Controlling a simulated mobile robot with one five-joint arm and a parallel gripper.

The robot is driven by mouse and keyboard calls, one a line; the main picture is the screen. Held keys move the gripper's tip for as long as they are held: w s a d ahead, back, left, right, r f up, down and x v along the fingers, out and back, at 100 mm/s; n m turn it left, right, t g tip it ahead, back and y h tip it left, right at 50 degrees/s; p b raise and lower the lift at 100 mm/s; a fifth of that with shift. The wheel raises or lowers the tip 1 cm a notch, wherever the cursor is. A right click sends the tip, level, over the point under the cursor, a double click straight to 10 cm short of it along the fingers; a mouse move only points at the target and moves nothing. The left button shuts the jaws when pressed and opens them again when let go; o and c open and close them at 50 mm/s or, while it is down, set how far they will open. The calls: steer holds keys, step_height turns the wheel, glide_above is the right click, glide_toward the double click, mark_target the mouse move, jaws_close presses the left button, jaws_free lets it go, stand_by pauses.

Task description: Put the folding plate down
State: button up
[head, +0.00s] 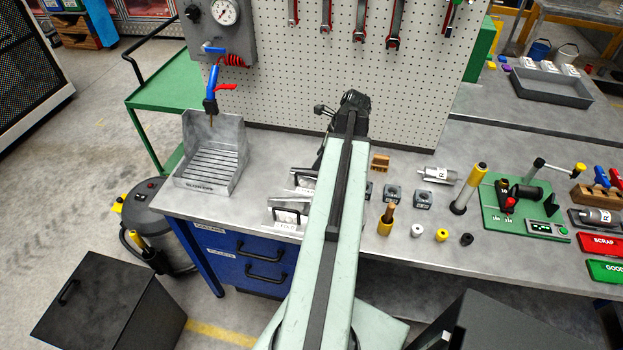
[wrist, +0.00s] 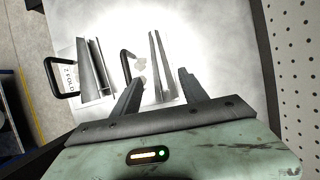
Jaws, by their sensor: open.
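Two bent-metal pieces with black handles lie side by side on the bench. In the wrist view the left piece (wrist: 96,75) has a white label reading roughly "2 FOLD"; the right piece (wrist: 158,65) has its handle to the left. In the head view the near piece (head: 289,216) and the far piece (head: 303,181) show left of my arm, partly hidden by it. I cannot tell which is the folding plate. My gripper (wrist: 161,78) is open, its fingers on either side of the right piece in the wrist view. Whether they touch it is unclear. The head view hides the fingers.
A grey slatted tray (head: 212,160) stands at the bench's left end. Small blocks, a screwdriver-like tool (head: 386,219) and a green fixture (head: 525,205) lie right of my arm. A pegboard (head: 330,75) rises behind. Bare bench lies between the tray and the pieces.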

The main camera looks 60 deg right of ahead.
steer(key=shift+w+f, duration=0.2)
steer(key=shift+f, duration=0.35)
steer(key=b+x, duration=0.5)
steer(key=shift+f, duration=0.2)
steer(key=shift+r, duration=0.2)
jaws_close()
